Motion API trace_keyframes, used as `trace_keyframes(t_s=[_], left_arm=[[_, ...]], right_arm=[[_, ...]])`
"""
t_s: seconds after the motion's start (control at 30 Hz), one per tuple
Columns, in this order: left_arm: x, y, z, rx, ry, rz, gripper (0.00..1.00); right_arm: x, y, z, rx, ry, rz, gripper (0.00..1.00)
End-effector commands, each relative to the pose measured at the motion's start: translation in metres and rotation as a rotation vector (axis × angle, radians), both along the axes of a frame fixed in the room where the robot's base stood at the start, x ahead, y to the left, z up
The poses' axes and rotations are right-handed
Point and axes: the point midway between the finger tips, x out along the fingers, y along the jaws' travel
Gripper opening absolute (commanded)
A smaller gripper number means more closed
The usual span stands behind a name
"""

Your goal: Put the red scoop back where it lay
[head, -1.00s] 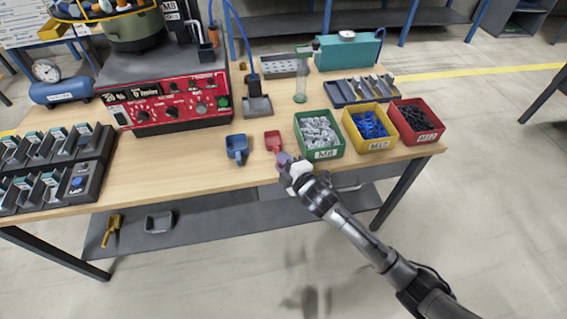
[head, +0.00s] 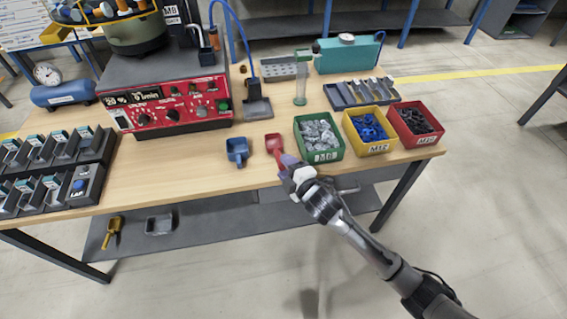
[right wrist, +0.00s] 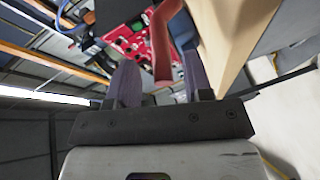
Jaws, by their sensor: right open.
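The red scoop (head: 273,142) lies on the workbench near its front edge, between the blue scoop (head: 237,150) and the green bin (head: 319,138). My right gripper (head: 287,162) is at the front edge, at the handle end of the red scoop. In the right wrist view, the red handle (right wrist: 162,45) reaches into the space between the two spread fingers (right wrist: 159,75), which stand apart on either side of it. In the head view the gripper partly hides the handle's end. My left gripper is not in view.
A yellow bin (head: 369,130) and a red bin (head: 416,122) stand right of the green one. A red-fronted feeder controller (head: 170,105) stands behind. Dark part holders (head: 50,165) fill the left end. The wooden top (head: 180,172) left of the blue scoop is clear.

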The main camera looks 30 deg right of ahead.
Motion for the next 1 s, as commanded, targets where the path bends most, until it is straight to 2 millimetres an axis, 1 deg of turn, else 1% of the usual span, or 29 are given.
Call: trace_keyframes(t_s=[0.03, 0.2, 0.4, 0.6, 0.87, 0.93, 1.0], left_arm=[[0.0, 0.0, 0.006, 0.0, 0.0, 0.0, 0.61], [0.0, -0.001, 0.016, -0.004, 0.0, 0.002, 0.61], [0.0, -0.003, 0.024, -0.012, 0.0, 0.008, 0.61], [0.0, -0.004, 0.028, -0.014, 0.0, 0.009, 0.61], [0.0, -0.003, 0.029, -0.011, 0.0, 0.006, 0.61], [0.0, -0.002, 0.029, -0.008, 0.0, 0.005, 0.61], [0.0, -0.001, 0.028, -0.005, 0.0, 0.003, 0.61]], right_arm=[[-0.01, -0.002, 0.004, 0.0, 0.002, 0.001, 0.46], [-0.043, -0.006, 0.008, -0.001, 0.002, 0.001, 0.46], [-0.075, -0.011, 0.012, -0.001, 0.002, 0.001, 0.46], [-0.094, -0.014, 0.014, -0.001, 0.0, -0.001, 0.46], [-0.102, -0.015, 0.014, 0.0, -0.001, 0.0, 0.46], [-0.105, -0.014, 0.011, 0.016, 0.017, -0.009, 0.46], [-0.115, -0.013, 0.001, 0.067, 0.072, -0.039, 0.46]])
